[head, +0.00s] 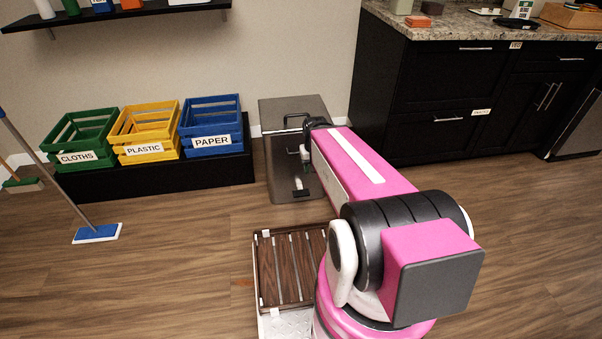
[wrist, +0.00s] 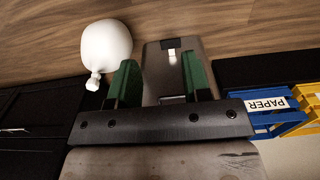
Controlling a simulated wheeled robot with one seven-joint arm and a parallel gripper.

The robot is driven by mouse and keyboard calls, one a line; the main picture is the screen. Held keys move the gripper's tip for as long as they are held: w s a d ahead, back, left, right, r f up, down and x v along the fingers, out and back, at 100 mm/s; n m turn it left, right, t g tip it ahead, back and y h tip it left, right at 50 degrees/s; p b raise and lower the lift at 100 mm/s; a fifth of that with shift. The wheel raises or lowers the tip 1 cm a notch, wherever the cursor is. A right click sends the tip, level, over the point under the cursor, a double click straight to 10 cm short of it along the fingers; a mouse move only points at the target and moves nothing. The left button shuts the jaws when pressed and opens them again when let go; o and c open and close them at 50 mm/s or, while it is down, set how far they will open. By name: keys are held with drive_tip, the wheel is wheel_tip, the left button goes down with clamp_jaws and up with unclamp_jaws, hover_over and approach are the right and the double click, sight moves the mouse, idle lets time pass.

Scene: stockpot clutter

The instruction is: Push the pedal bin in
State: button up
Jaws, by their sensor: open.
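The pedal bin (head: 273,165) is a grey metal box on the floor beside the black cabinets in the head view. Its black pedal (head: 300,194) is low at the front. My gripper (head: 306,166) is in front of the bin and hides part of it. In the wrist view my gripper (wrist: 160,60) shows two green fingers, apart and empty. The bin's grey front (wrist: 160,82) shows between and beyond them, with the pedal (wrist: 172,50) near its top edge there. I cannot tell whether the fingers touch the bin.
A white tied bag (wrist: 105,45) lies beside the bin in the wrist view. Green, yellow and blue crates (head: 212,125) stand on a black platform (head: 160,175) left of the bin. Black cabinets (head: 430,120) stand right. A mop (head: 97,233) is at left; open floor lies between.

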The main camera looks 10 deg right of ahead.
drive_tip(key=w+d+f+n+t+h, duration=0.1)
drive_tip(key=w+d+f+n+t, duration=0.35)
drive_tip(key=w, duration=0.35)
drive_tip(key=w+d+f+n+t+h, duration=0.1)
drive_tip(key=w+d+f+n+t, duration=0.4)
drive_tip(key=w, duration=0.4)
drive_tip(key=w+a+f+n+t+y, duration=0.2)
drive_tip(key=a+f+n+t+y, duration=0.3)
drive_tip(key=n+y, duration=0.5)
drive_tip(key=w+a, duration=0.1)
drive_tip(key=w, duration=0.2)
drive_tip(key=w+a+f+n+h, duration=0.1)
drive_tip(key=w+a, duration=0.1)
drive_tip(key=w, duration=0.1)
drive_tip(key=w+a+n, duration=0.1)
drive_tip(key=w, duration=0.2)
drive_tip(key=shift+w+a+f+h, duration=0.15)
drive_tip(key=shift+a+f+h, duration=0.1)
drive_tip(key=shift+f+h, duration=0.15)
clamp_jaws()
